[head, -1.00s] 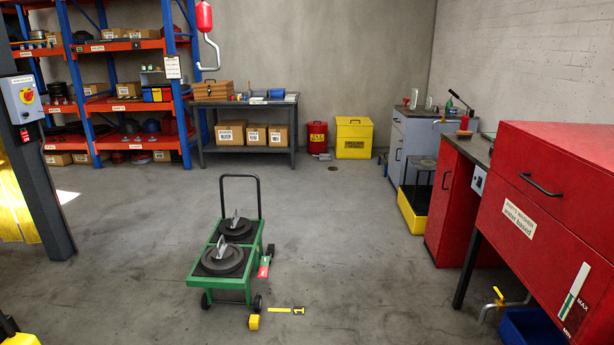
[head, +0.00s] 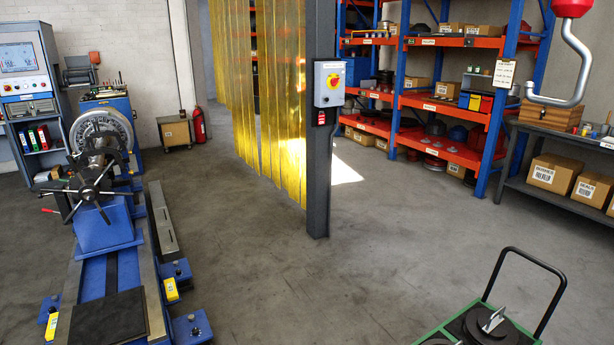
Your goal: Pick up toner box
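I cannot make out which box is the toner box; no label I can read says so. A brown box-like item (head: 175,132) stands low by the back wall at the left. Cardboard boxes (head: 555,174) with white labels sit on the lower shelf of the grey workbench at the right. More cardboard boxes (head: 447,90) stand on the orange-and-blue shelving, too small to read. Neither of my grippers shows in the head view.
A blue balancing machine (head: 105,215) fills the left. A dark post (head: 318,200) with a switch box (head: 329,84) stands mid-view beside a yellow strip curtain (head: 270,100). A green cart (head: 440,332) with discs is at lower right. The middle floor is clear.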

